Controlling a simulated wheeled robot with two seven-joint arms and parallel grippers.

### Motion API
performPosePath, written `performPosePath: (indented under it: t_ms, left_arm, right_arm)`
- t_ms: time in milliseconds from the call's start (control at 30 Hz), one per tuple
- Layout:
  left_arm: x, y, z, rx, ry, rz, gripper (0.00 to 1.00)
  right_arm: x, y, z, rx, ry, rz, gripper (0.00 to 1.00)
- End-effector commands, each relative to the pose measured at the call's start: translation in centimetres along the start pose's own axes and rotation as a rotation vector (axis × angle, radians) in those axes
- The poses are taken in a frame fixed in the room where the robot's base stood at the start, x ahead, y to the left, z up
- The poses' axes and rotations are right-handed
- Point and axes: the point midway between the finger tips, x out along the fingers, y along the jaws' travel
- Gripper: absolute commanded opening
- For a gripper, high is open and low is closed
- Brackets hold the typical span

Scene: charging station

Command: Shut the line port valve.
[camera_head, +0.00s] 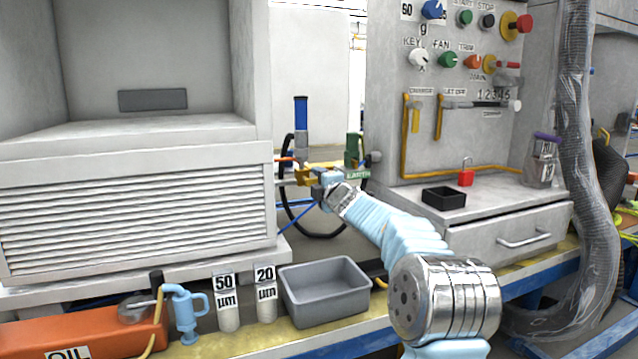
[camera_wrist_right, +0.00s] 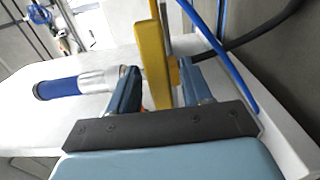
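A yellow valve handle (camera_wrist_right: 163,55) stands between the fingers of my right gripper (camera_wrist_right: 158,82) in the right wrist view. The fingers are apart; the right-hand one is close beside the handle, and a gap shows on the other side. In the head view my right gripper (camera_head: 322,182) is at the yellow valve fittings (camera_head: 304,175), partly hiding them. A blue-topped silver cylinder (camera_head: 301,118) stands upright above the fittings and also shows in the right wrist view (camera_wrist_right: 62,89). I cannot read a label naming the line port. My left gripper is not in view.
A white louvred cabinet (camera_head: 140,215) stands left of the valves. A grey control panel (camera_head: 440,135) with knobs stands right. A black hose (camera_head: 287,205) loops behind the fittings.

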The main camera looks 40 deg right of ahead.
Motion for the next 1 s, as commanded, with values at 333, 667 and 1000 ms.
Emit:
performPosePath:
  t_ms: [333, 667, 1000]
  left_arm:
    - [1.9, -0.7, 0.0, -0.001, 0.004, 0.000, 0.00]
    - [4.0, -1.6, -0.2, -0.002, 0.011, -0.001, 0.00]
    - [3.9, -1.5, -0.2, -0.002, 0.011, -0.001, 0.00]
  right_arm:
    - [-3.0, -0.4, 0.0, 0.004, 0.000, 0.002, 0.49]
    - [-10.6, 0.1, 0.0, 0.007, 0.002, 0.002, 0.49]
    - [-13.7, 0.0, 0.0, 0.002, 0.000, 0.000, 0.49]
